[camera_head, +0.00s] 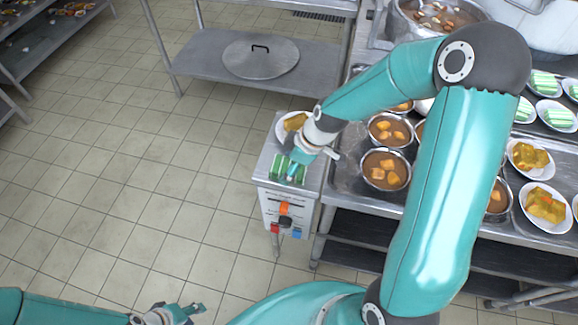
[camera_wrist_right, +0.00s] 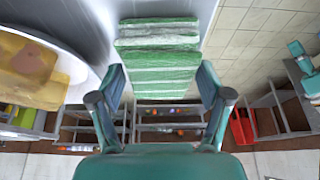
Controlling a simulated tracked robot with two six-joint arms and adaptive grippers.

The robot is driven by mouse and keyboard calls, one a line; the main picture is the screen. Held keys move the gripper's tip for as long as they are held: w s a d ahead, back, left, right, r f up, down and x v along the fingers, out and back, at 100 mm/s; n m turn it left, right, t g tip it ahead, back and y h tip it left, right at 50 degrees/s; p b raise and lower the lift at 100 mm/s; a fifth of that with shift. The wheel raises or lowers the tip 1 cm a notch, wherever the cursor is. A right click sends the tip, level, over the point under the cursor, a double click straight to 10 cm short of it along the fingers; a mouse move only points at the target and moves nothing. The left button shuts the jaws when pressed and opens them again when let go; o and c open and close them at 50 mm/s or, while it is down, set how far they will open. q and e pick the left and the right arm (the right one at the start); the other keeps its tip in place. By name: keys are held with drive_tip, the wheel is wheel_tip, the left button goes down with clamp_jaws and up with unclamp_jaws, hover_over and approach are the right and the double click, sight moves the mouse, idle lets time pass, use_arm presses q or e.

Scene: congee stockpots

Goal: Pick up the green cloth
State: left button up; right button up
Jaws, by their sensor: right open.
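The green cloth (camera_head: 277,166), striped green and white, lies folded on top of a small grey cabinet (camera_head: 263,180). In the right wrist view the cloth (camera_wrist_right: 158,55) is straight ahead, near the middle. My right gripper (camera_head: 297,170) is over the cabinet top and partly covers the cloth in the head view. In the wrist view its two fingers (camera_wrist_right: 160,78) are spread apart, with the cloth's near end between and beyond the tips; I cannot tell whether they touch it. My left gripper (camera_head: 178,316) is at the bottom edge, away from the cabinet, its fingers partly cut off.
A plate of yellow food (camera_head: 295,121) sits beside the cloth and shows large in the wrist view (camera_wrist_right: 30,68). A steel counter (camera_head: 345,190) with bowls (camera_head: 385,169) and plates stands to the right. A shelf with a round lid (camera_head: 260,60) is behind. Open tiled floor lies left.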

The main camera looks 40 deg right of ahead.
drive_tip(key=shift+w+f+b, duration=0.1)
drive_tip(key=shift+f+b, duration=0.25)
drive_tip(key=shift+b, duration=0.2)
idle(0.6)
drive_tip(key=c, duration=0.9)
